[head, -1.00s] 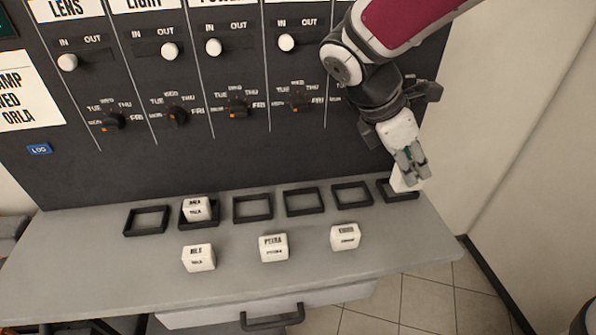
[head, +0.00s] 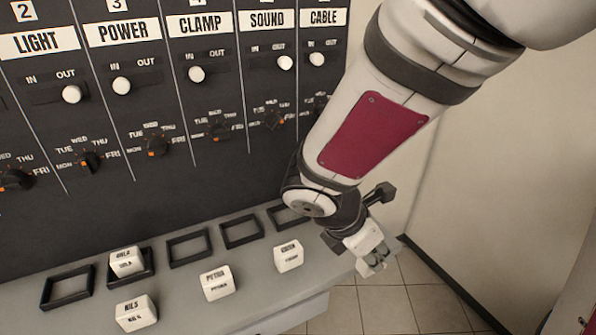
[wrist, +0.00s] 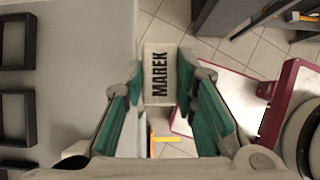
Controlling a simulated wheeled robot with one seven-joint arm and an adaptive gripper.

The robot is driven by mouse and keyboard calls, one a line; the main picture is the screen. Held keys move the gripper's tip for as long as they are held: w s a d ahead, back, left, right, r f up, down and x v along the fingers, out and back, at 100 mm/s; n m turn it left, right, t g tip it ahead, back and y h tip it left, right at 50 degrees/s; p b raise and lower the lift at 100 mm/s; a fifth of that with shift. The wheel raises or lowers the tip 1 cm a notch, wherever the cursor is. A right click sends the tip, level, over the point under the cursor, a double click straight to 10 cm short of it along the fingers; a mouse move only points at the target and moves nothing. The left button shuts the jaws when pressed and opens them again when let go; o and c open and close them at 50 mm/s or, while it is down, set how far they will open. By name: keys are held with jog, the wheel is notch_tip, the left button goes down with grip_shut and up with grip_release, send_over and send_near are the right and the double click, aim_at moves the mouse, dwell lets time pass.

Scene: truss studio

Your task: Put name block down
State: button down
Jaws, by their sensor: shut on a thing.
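My gripper (head: 374,264) is shut on the white name block reading MAREK (wrist: 158,75), which sits between the green-padded fingers in the wrist view. In the head view the gripper hangs past the right end of the grey ledge, with the tiled floor behind it. I cannot clearly tell the block from the fingers there. Black square frames line the ledge: a left one (head: 68,288), a middle one (head: 189,248) and another (head: 241,232) are empty. The ORLA block (head: 126,261) sits in one frame. My arm partly hides the far right frame (head: 285,215).
The NILS block (head: 136,313), the PETRA block (head: 218,283) and a third block (head: 288,256) stand along the front of the ledge. The dark panel (head: 120,190) with sliders and dials rises behind. Tiled floor (head: 400,298) and a pale wall lie to the right.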

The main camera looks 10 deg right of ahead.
jog(key=w, duration=0.3)
jog(key=w+a, duration=0.1)
jog(key=w, duration=0.3)
jog(key=w+f, duration=0.1)
jog(key=w, duration=0.3)
jog(key=shift+w+a, duration=0.1)
jog(key=shift+a, duration=0.3)
jog(key=shift+f+p, duration=0.35)
jog(key=shift+f, duration=1.35)
jog(key=shift+f, duration=0.15)
jog(key=c, duration=1.3)
grip_release()
